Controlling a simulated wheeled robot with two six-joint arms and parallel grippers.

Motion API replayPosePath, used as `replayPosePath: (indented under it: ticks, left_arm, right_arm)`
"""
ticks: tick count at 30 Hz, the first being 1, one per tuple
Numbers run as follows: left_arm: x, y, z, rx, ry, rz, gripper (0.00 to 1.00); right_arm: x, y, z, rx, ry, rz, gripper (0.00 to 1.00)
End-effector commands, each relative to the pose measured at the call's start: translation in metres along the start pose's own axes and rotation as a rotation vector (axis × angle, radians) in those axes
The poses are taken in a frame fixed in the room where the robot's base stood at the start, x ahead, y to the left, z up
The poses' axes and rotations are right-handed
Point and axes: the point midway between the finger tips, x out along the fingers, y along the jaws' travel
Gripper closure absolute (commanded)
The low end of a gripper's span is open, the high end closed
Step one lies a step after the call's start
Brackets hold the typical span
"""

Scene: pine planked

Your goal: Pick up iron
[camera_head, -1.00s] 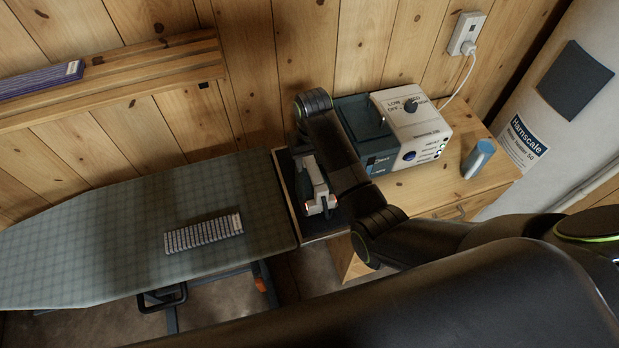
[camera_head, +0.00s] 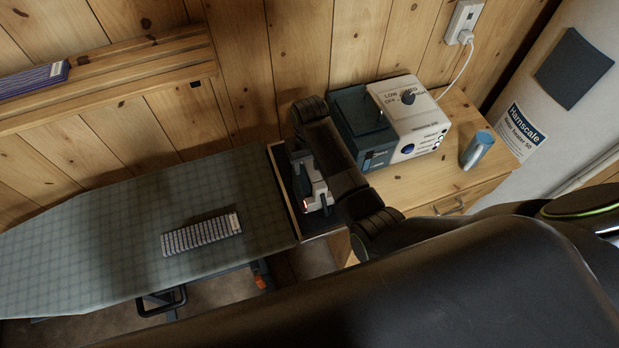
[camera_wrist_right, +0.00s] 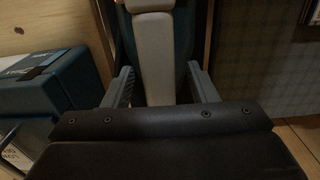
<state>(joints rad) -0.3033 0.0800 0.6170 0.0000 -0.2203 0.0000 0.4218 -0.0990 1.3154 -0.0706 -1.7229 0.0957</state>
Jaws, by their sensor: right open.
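The iron (camera_wrist_right: 158,60), with a pale grey strip like a handle and a dark teal body, stands between the fingers in the right wrist view. My right gripper (camera_wrist_right: 160,88) is open, with one grey finger on each side of the pale strip. I cannot tell whether either finger touches it. In the head view my right gripper (camera_head: 312,187) is over the dark rest (camera_head: 284,178) at the right end of the ironing board (camera_head: 110,225). There my own arm hides most of the iron. My left gripper is not in view.
A teal and white control box (camera_head: 415,115) stands right of my arm on a wooden cabinet (camera_head: 455,190), beside a blue-grey cup (camera_head: 477,150). A plank wall with a shelf (camera_head: 110,82) closes off the back.

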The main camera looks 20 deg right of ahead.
Motion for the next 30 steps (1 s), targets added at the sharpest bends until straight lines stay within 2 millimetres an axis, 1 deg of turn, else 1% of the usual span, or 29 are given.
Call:
replayPosePath:
  ticks: [3, 8, 11, 18, 21, 30]
  left_arm:
    - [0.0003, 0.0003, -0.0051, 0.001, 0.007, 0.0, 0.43]
    - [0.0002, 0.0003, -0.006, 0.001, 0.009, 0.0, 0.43]
    - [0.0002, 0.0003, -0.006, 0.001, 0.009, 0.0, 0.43]
    - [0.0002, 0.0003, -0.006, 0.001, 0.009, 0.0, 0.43]
    - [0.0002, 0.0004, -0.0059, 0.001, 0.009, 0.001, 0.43]
    - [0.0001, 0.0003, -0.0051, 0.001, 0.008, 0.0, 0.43]
  right_arm:
    - [0.0009, 0.0002, 0.0002, 0.0, 0.0, 0.0, 0.47]
    - [0.0009, 0.0003, 0.0003, 0.0, -0.001, 0.0, 0.47]
    - [0.0009, 0.0003, 0.0003, 0.0, -0.001, 0.0, 0.58]
    - [0.0009, 0.0003, 0.0003, 0.0, -0.001, 0.0, 0.89]
    - [0.0008, 0.0003, 0.0003, 0.0, -0.001, 0.0, 1.0]
    - [0.0007, 0.0002, 0.0003, 0.0, -0.001, 0.0, 1.0]
